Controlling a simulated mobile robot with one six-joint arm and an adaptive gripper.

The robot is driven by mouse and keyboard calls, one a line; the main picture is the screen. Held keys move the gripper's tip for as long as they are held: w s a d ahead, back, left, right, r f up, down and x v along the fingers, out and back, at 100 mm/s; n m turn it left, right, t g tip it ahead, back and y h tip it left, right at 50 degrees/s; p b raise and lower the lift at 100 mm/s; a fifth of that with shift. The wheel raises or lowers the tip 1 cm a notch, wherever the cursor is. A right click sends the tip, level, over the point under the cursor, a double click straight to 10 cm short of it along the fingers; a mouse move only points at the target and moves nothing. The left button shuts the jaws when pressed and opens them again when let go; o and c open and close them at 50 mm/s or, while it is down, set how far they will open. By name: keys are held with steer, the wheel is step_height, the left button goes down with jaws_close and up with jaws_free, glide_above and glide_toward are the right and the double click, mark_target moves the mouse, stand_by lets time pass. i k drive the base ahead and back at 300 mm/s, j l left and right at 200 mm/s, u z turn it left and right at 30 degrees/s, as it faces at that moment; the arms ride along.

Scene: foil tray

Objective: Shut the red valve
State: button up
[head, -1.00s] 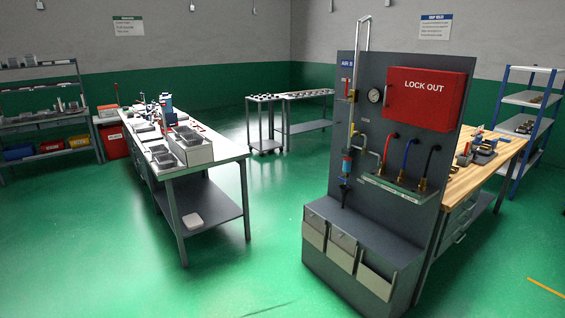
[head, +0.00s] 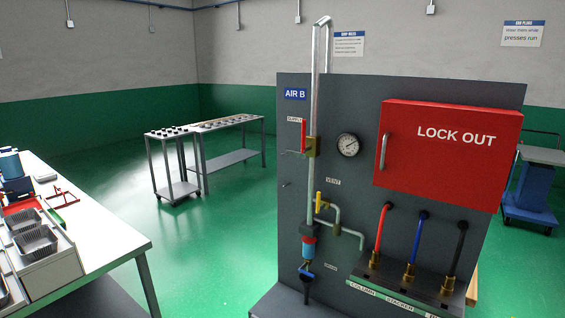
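The red valve (head: 303,136) is on the dark grey panel marked AIR B, in the head view. Its red lever stands upright beside the vertical silver pipe (head: 319,90), in line with it. The lever joins a brass body (head: 313,147) on the pipe, below a small label that seems to read SUPPLY. A thin rod juts left from the brass body. My gripper is not in view.
A yellow-handled valve (head: 319,202) sits lower, by the VENT label. A gauge (head: 347,145) and red LOCK OUT box (head: 447,152) are to the right. Red, blue and black hoses hang below. A bench (head: 112,238) stands left, with open green floor (head: 205,245) between.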

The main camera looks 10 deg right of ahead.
mark_target(304, 149)
steer(key=i+j+z, duration=0.3)
steer(key=i, duration=0.25)
steer(key=i+j+z, duration=0.25)
steer(key=i, duration=0.25)
